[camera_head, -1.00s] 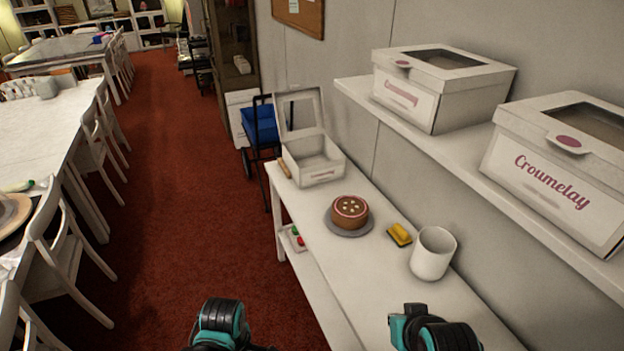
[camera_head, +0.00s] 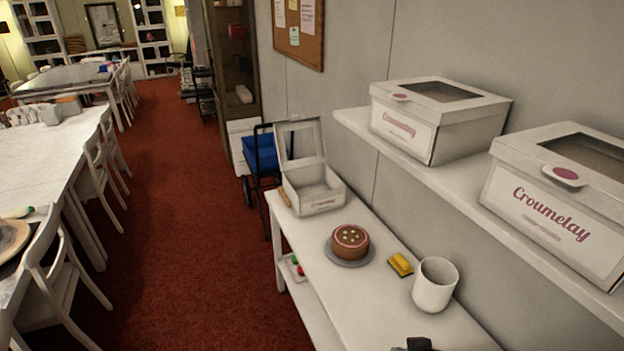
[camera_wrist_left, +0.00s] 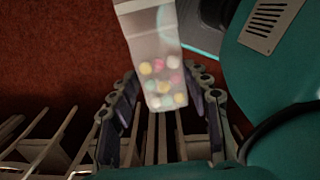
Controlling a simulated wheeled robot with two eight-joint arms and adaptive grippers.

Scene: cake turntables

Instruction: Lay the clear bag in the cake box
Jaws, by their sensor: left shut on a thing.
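The clear bag (camera_wrist_left: 157,45), holding several pink, yellow and white round pieces, hangs in my left gripper (camera_wrist_left: 164,82) in the left wrist view. The fingers are on either side of the bag's lower part, over red carpet. The open white cake box (camera_head: 323,203) stands at the far end of the white table, its windowed lid raised; its inside looks empty. Neither gripper shows in the head view, only a small dark part of my right arm at the bottom edge.
A brown cake (camera_head: 350,240) on a grey round board, a yellow object (camera_head: 401,264) and a white mug (camera_head: 435,285) stand on the table (camera_head: 385,310). Two closed cake boxes sit on the shelf above. A blue cart (camera_head: 262,153) stands beyond the table. Chairs line the left.

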